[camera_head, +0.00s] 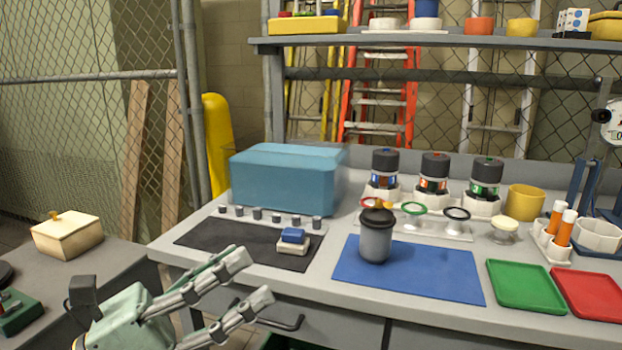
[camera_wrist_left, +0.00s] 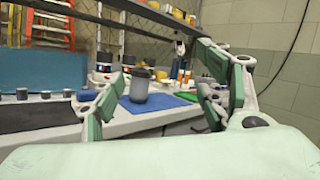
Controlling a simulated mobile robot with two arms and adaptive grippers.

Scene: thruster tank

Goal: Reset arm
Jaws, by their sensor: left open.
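My left gripper (camera_head: 258,279) is open and empty, in front of the workbench's near edge at the lower left of the head view. Its two fingers also show in the left wrist view (camera_wrist_left: 160,105), spread apart with the bench beyond them. A grey tank with a dark lid (camera_head: 376,240) stands upright on the blue mat (camera_head: 440,275), apart from the gripper. The tank also shows between the fingers in the left wrist view (camera_wrist_left: 139,88). My right gripper is in neither view.
A black mat (camera_head: 215,240) holds a small blue and white block (camera_head: 293,239). A blue box (camera_head: 285,180) and several dark-topped canisters (camera_head: 434,175) stand behind. Green (camera_head: 525,287) and red (camera_head: 590,295) trays lie at right. A side table holds a cream box (camera_head: 67,238).

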